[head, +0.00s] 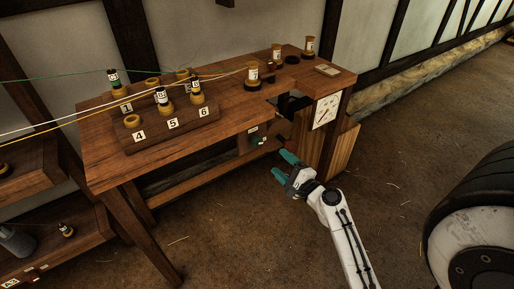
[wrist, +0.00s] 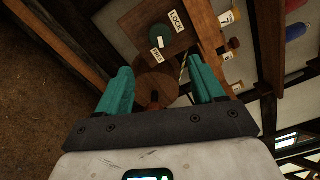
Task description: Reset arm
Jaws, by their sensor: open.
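My gripper (head: 283,163) has teal fingers and is in front of the wooden bench (head: 232,106), below its top, near the right end. In the wrist view the two fingers of my gripper (wrist: 163,88) stand apart with nothing held between them. Beyond them is a round wooden part (wrist: 155,85), and above that a dark green round knob (wrist: 159,36) beside a label reading LOCK (wrist: 177,21). My white arm reaches up from the bottom right in the head view.
A numbered block (head: 172,131) with several spools stands on the bench. A lower shelf (head: 50,245) stands at left. A large black wheel-like object (head: 480,205) is at right. The floor between is open.

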